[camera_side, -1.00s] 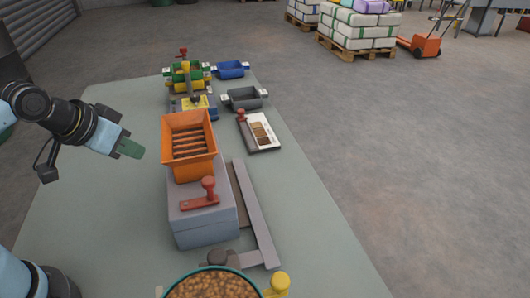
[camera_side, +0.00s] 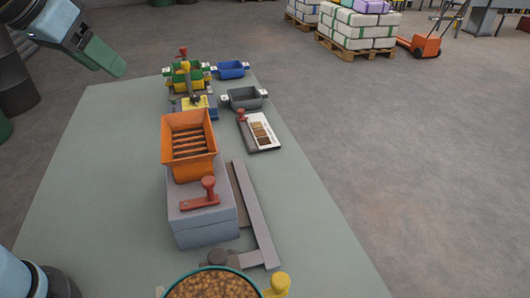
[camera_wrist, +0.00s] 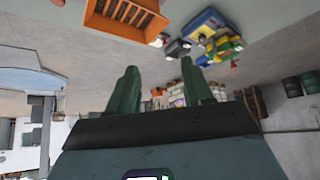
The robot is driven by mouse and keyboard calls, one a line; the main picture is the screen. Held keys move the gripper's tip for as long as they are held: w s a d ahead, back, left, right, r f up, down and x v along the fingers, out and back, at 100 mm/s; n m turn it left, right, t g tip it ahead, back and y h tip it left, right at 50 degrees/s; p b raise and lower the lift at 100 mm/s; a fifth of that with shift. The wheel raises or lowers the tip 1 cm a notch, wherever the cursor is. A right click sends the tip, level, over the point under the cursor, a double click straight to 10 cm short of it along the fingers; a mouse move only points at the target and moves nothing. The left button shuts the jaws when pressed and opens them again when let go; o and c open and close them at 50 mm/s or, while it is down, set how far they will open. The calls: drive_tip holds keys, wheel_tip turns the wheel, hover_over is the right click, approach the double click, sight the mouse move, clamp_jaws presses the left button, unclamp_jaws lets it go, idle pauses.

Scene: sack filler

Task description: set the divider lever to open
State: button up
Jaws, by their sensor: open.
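A red lever (camera_side: 203,196) with an upright knob sits on the front top of a grey box (camera_side: 206,228), under the orange slatted hopper (camera_side: 190,145). Its arm lies across the box top, pointing left and right. It looks like the divider lever, but I see no open or shut marking. My gripper (camera_side: 108,60) is at the upper left, well above the table and away from the lever. In the wrist view my gripper (camera_wrist: 160,85) is open and empty, with the orange hopper (camera_wrist: 127,12) at the top edge. The lever is not visible there.
A sample tray (camera_side: 260,133) and a grey rail (camera_side: 256,215) lie right. The table's left side is clear.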

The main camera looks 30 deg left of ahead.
drive_tip(key=w+d+r+g+h, duration=0.15)
drive_tip(key=d+g, duration=0.25)
drive_tip(key=d, duration=0.4)
drive_tip(key=m+g+y, duration=0.1)
drive_tip(key=g+y, duration=0.1)
drive_tip(key=g, duration=0.1)
hover_over(207, 180)
wheel_tip(207, 180, down, 5)
drive_tip(key=shift+h, duration=0.25)
drive_tip(key=shift+f, duration=6.5)
drive_tip(key=shift+c, duration=0.4)
clamp_jaws()
